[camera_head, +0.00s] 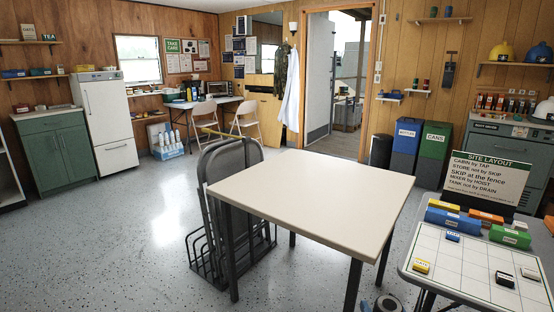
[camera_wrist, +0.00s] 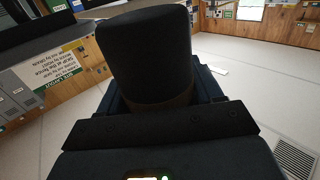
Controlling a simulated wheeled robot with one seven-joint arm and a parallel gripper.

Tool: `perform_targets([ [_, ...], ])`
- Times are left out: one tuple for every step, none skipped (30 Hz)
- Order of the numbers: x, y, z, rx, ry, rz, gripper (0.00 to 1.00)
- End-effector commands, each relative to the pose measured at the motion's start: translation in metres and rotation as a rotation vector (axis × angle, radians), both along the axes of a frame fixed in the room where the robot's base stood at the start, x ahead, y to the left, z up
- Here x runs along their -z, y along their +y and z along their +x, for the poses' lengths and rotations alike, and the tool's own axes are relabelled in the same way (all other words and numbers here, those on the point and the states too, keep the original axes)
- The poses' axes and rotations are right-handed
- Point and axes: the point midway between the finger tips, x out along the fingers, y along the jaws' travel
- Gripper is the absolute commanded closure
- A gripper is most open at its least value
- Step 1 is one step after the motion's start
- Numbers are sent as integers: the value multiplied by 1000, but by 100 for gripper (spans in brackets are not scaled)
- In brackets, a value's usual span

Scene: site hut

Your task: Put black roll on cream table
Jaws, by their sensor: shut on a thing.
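The black roll (camera_wrist: 152,55) fills the upper middle of the wrist view, a thick dark cylinder with its far end free. My gripper (camera_wrist: 160,100) is shut on its near part, with dark finger parts on both sides of it. The cream table (camera_head: 312,195) stands in the middle of the head view. Its square top is bare and its legs are dark.
A dark folded chair in a wire rack (camera_head: 230,190) stands against the table's left side. A site layout board (camera_head: 489,180) and a white gridded table (camera_head: 455,262) with coloured blocks are at the right. The left floor is clear.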

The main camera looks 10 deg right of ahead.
Motion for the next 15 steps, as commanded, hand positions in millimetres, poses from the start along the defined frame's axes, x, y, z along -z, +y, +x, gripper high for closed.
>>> perform_targets([
  [7, 27, -3, -44, 3, -2, 74],
  [10, 39, -4, -64, 2, -3, 74],
  [15, 54, -6, -89, 1, -4, 74],
  [17, 65, -8, -107, 0, -4, 74],
  [20, 74, -11, -122, 0, -5, 74],
  [23, 84, -13, -140, -2, -5, 74],
  [25, 92, -15, -153, -3, -7, 74],
  [27, 97, -17, -163, -3, -8, 74],
  [29, 104, -19, -174, -5, -8, 74],
  [30, 107, -20, -181, -5, -9, 74],
  [32, 110, -22, -186, -5, -10, 74],
  [36, 114, -25, -192, -4, -10, 74],
  [40, 116, -28, -195, -3, -10, 74],
  [46, 117, -32, -196, -1, -11, 74],
  [55, 118, -38, -197, 0, -10, 74],
])
